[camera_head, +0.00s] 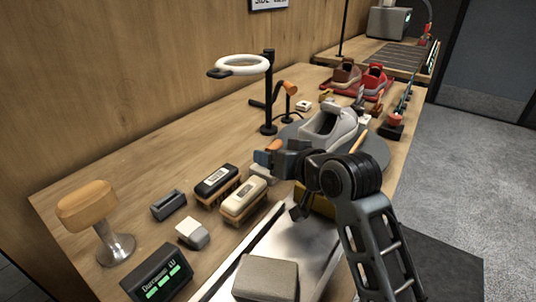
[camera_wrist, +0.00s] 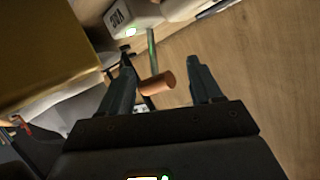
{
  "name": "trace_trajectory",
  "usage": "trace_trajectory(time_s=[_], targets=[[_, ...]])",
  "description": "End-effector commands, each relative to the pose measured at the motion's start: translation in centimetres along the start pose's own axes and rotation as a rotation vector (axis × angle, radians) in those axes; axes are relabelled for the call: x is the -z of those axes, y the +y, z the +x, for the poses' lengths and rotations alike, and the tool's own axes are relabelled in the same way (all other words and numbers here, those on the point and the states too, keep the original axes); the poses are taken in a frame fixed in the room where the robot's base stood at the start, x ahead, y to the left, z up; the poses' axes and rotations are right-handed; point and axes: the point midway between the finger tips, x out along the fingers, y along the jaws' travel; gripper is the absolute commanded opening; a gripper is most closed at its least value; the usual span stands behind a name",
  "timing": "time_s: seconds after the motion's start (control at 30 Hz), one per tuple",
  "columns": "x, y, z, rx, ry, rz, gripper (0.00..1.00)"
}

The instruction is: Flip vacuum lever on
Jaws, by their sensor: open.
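The vacuum lever appears to be the short copper-orange cylinder (camera_wrist: 157,84) on a thin stem in the wrist view. A pale box (camera_wrist: 133,15) with upside-down lettering like "VAC" and a lit green-white spot lies beyond it. My gripper (camera_wrist: 161,62) is open, with one dark finger on each side of the cylinder in the picture; I cannot tell whether either touches it. In the head view, an orange piece (camera_head: 273,146) shows beside my gripper (camera_head: 268,160), which partly hides this spot. The lever's base is not clear.
A grey sneaker (camera_head: 328,125) sits on a round grey stand behind my gripper. Two brushes (camera_head: 243,198) and a grey block (camera_head: 265,278) are at the front. A ring lamp (camera_head: 240,66) stands behind. A yellow block (camera_wrist: 45,50) fills the wrist view's upper left.

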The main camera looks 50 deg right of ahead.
Motion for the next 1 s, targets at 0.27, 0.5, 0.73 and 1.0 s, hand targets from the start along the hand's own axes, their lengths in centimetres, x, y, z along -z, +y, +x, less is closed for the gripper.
trace_trajectory(time_s=[0.27, 0.5, 0.73, 1.0], targets=[[0.1, 0.0, -3.1, 0.0, 0.001, 0.0, 0.64], [0.1, 0.0, -3.3, 0.0, 0.002, 0.0, 0.64], [0.1, 0.0, -3.3, 0.0, 0.002, 0.0, 0.64], [0.5, -0.1, -3.5, 0.0, 0.002, 0.0, 0.64]])
